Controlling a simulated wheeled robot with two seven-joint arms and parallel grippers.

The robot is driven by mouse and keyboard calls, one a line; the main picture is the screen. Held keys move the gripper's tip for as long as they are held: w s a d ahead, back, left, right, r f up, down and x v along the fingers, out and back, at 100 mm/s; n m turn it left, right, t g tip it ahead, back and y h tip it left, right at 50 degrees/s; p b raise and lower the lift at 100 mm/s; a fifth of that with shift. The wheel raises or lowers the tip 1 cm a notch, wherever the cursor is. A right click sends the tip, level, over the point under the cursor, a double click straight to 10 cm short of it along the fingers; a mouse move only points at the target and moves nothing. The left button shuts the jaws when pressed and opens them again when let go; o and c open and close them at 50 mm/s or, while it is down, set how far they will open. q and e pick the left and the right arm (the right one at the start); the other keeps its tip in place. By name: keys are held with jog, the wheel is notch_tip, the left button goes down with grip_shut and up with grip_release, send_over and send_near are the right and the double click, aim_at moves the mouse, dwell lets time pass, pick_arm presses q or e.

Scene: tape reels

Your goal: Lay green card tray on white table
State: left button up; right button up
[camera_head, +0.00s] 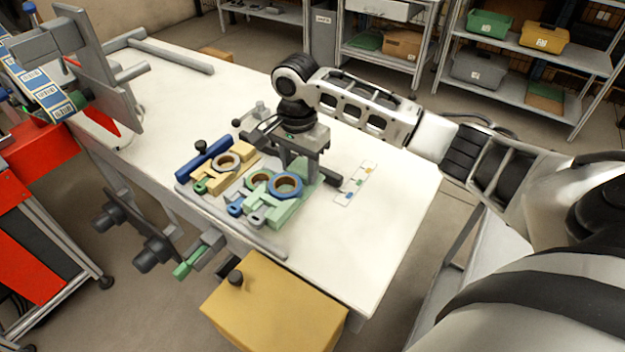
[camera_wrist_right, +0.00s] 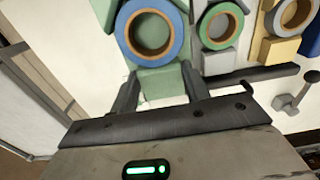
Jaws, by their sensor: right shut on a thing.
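The green card tray (camera_head: 284,217) is at the right end of a group of holders on the white table (camera_head: 385,225). A blue reel with a tan core (camera_head: 297,187) sits on the tray. My right gripper (camera_head: 299,172) reaches down over the tray's back edge. In the right wrist view, the tray (camera_wrist_right: 160,84) lies between the two fingers, and my gripper (camera_wrist_right: 160,92) is shut on it. The blue reel (camera_wrist_right: 122,20) is just beyond the fingertips. I cannot tell whether the tray touches what is under it. My left gripper does not show.
A green-rimmed reel (camera_wrist_right: 236,12) and a yellow holder (camera_head: 206,190) are beside the tray. A small marked card (camera_head: 356,183) lies to its right. The table's right and front right are clear. A yellow box (camera_head: 275,305) stands at the front edge. Shelves with bins are behind.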

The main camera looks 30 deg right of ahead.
jog(key=d+f, duration=0.2)
jog(key=f, duration=0.1)
jog(key=shift+d+f, duration=0.15)
jog(key=shift+d, duration=0.2)
notch_tip(320, 180, down, 2)
jog(key=shift+s+d+f, duration=0.1)
jog(key=shift+d+f, duration=0.05)
jog(key=shift+f, duration=0.55)
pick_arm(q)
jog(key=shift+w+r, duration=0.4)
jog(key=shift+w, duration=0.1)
pick_arm(e)
jog(key=o, duration=1.1)
jog(key=shift+f, duration=0.1)
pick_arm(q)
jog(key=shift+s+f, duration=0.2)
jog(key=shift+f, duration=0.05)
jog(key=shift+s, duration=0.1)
